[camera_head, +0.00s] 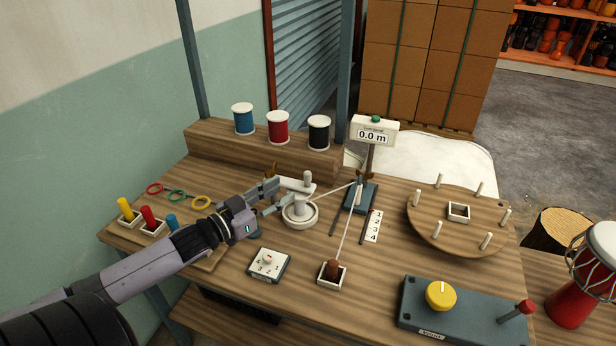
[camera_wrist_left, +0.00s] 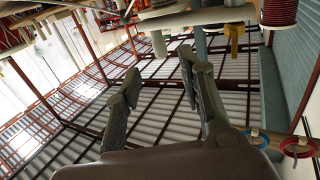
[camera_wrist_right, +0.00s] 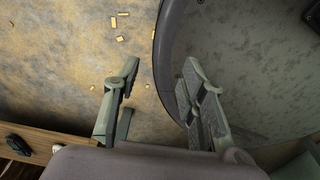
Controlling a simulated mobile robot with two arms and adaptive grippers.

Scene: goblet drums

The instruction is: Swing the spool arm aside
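The white spool arm (camera_head: 292,184) sits over a round white base (camera_head: 300,220) in the middle of the table, with a short upright peg near its right end. My left gripper (camera_head: 279,196) reaches in from the left, its fingertips close beside the arm and base. Its fingers are apart in the left wrist view (camera_wrist_left: 160,65), with nothing clearly between them. I cannot tell whether a finger touches the arm. My right gripper (camera_wrist_right: 158,75) is open and empty, away from the table top; it is not in the head view.
Blue (camera_head: 243,121), red (camera_head: 278,129) and black (camera_head: 319,133) spools stand on the back ledge. A cord runs from a blue-grey block (camera_head: 361,196) to a small box (camera_head: 332,275). A numbered dial (camera_head: 268,264) lies in front. A pegged round board (camera_head: 458,235) is at right.

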